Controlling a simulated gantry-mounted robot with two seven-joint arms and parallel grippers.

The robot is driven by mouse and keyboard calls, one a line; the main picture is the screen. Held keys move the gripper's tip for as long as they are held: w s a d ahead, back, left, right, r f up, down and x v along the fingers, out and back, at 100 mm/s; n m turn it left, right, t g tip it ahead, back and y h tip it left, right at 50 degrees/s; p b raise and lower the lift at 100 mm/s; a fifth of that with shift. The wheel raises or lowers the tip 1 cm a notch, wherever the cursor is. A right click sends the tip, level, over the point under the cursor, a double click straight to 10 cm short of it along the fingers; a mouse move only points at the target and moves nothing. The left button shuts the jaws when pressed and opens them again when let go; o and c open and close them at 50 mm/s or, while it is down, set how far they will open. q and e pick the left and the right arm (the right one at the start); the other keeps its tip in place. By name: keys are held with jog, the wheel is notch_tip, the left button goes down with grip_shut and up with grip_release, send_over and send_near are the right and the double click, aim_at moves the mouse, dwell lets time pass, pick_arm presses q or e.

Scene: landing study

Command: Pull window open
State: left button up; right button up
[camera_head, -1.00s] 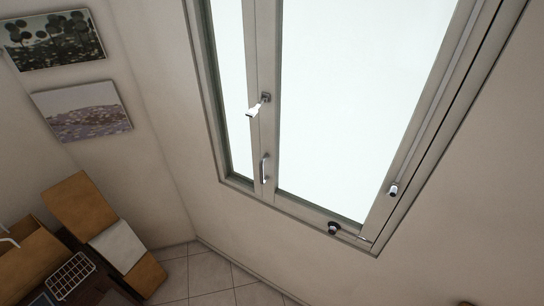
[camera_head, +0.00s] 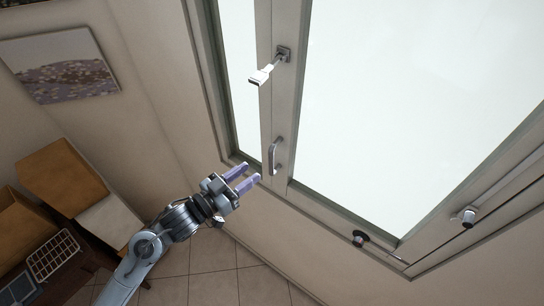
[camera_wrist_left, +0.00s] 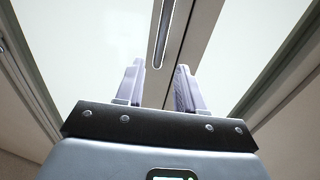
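The window (camera_head: 410,110) has a pale frame and bright white panes. A grey bar handle (camera_head: 272,156) is fixed upright on its middle stile, low down. Above it a latch with a white lever (camera_head: 262,76) sits on the same stile. My left gripper (camera_head: 252,174) is open and empty, just below and left of the bar handle in the head view. In the left wrist view the two fingers of my left gripper (camera_wrist_left: 159,80) stand apart, with the bar handle (camera_wrist_left: 163,35) ahead between them, not touching. My right gripper is not in view.
A dark round knob (camera_head: 360,239) and a metal fitting (camera_head: 467,216) are on the lower right of the frame. Cardboard boxes (camera_head: 58,176) and a wire rack (camera_head: 52,254) stand at the lower left. A picture (camera_head: 62,68) hangs on the left wall. Tiled floor (camera_head: 212,262) shows below.

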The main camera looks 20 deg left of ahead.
aim_at(271, 157)
pick_arm(q)
jog(key=shift+p+x, duration=0.9)
jog(key=shift+x, duration=3.75)
grip_shut()
